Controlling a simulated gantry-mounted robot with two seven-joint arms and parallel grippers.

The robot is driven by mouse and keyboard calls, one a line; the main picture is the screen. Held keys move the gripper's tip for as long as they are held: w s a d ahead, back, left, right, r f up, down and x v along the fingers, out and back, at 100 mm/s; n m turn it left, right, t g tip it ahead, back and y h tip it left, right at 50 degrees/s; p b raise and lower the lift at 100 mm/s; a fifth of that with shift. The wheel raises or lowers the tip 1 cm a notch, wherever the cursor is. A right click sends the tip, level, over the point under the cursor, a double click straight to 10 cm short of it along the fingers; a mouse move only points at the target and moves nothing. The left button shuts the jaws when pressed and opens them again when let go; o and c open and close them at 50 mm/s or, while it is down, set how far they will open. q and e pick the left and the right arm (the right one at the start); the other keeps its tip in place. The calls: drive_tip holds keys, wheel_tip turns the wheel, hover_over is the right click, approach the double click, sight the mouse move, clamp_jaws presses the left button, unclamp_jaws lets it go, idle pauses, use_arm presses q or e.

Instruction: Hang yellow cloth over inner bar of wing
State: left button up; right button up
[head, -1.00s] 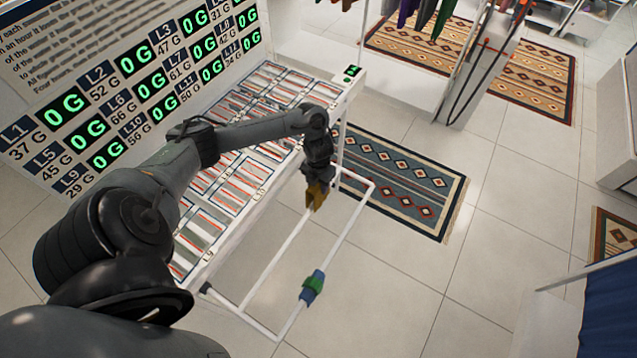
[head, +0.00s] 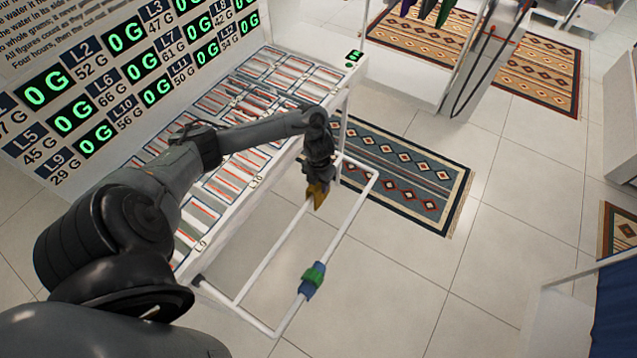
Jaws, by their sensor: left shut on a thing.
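The wing is a white tubular frame sticking out from the rack in the head view, with an inner bar (head: 272,254) and an outer bar (head: 345,226). My left gripper (head: 318,181) is shut on the small yellow cloth (head: 318,195). It points down at the far part of the inner bar. The cloth hangs from the fingertips and overlaps the bar in the picture. I cannot tell whether it touches the bar or hangs in front of it. My right gripper is not in view.
A blue and green cloth-like piece (head: 312,280) wraps the outer bar. The white rack (head: 225,240) with striped panels and the sign with green digits (head: 72,124) stand at the left. A patterned rug (head: 410,180) lies beyond the wing.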

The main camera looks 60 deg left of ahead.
use_arm(q)
drive_tip(key=shift+r, duration=0.35)
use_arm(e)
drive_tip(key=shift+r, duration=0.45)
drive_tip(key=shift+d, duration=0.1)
use_arm(q)
drive_tip(key=o, duration=1.2)
drive_tip(key=shift+c, duration=0.2)
wheel_tip(320, 180, up, 9)
drive_tip(key=p, duration=0.4)
drive_tip(key=shift+w, duration=0.1)
drive_tip(key=shift+r+p, duration=0.35)
drive_tip(key=shift+r, duration=0.55)
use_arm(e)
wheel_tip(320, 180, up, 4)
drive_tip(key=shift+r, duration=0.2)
use_arm(q)
drive_tip(key=shift+d, duration=0.15)
